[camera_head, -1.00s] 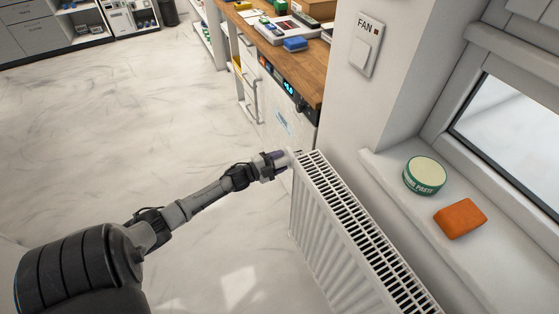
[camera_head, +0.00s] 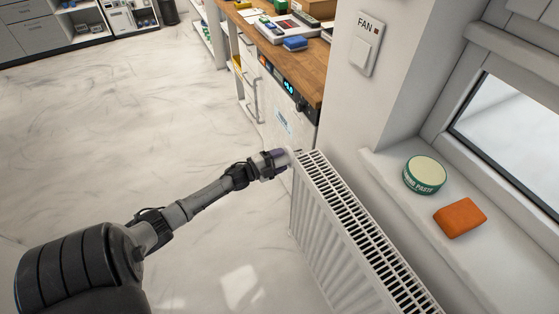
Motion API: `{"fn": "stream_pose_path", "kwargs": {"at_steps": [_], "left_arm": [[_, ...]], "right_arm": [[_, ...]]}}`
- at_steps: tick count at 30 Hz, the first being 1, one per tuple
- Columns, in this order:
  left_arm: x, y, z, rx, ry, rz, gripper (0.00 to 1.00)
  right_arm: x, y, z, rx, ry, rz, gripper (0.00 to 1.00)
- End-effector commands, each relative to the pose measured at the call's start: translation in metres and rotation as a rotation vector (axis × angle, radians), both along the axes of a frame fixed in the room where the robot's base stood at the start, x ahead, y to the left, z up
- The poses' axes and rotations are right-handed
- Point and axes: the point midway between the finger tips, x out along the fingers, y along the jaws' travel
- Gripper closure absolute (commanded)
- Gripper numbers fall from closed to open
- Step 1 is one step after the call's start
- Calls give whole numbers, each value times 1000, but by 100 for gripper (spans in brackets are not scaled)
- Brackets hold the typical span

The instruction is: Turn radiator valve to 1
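The white radiator (camera_head: 318,240) stands below the window sill at the right. Its valve (camera_head: 291,154) shows only as a small white piece at the radiator's far upper corner; its number marks are too small to read. My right gripper is not in view.
A wooden counter (camera_head: 268,48) with an appliance beneath stands just beyond the radiator. A green-and-white tin (camera_head: 424,176) and an orange block (camera_head: 460,217) sit on the window sill (camera_head: 395,163). A FAN switch (camera_head: 366,48) is on the wall. The floor (camera_head: 120,140) at left is clear.

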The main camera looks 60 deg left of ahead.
Motion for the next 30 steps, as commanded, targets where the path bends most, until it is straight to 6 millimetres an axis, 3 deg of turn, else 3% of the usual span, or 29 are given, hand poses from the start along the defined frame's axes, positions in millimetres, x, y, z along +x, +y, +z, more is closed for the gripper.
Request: {"fn": "stream_pose_path", "kwargs": {"at_steps": [5, 14, 20, 30], "left_arm": [[0, 0, 0, 0, 0, 0, 25], [-4, 0, 0, -1, 2, 0, 25], [-31, 2, 0, -2, 5, 1, 25], [-98, 6, -2, -1, 4, 2, 25]], "right_arm": [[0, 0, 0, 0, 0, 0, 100], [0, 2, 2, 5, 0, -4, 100], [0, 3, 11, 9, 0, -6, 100], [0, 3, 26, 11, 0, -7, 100]]}}
